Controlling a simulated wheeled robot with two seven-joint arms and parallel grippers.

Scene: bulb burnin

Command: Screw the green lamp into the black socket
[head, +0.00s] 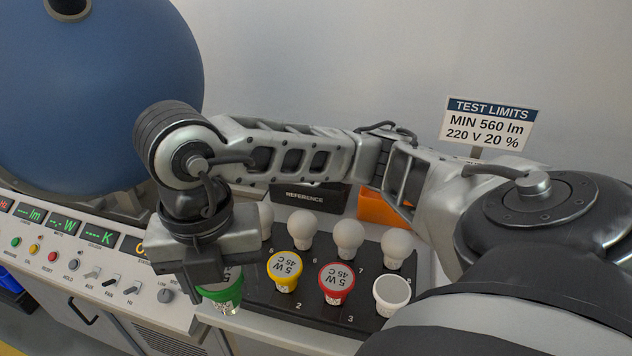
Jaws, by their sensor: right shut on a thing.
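The green lamp (226,294) shows at the lower middle, at the front left of the black tray, with a green collar and a grey top. My right gripper (205,285) reaches over from the right and points down, with its fingers shut on the lamp. The fingers and gripper body hide part of the lamp, and I cannot tell whether its lower end touches anything. I cannot make out the black socket in this view. My left gripper is not in view.
A black tray (262,292) holds a yellow lamp (286,270), a red lamp (336,283), a white one (391,295) and several white bulbs (348,238). An orange bin (377,208) stands behind. A big blue sphere (95,90) and a control panel (75,252) are at left.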

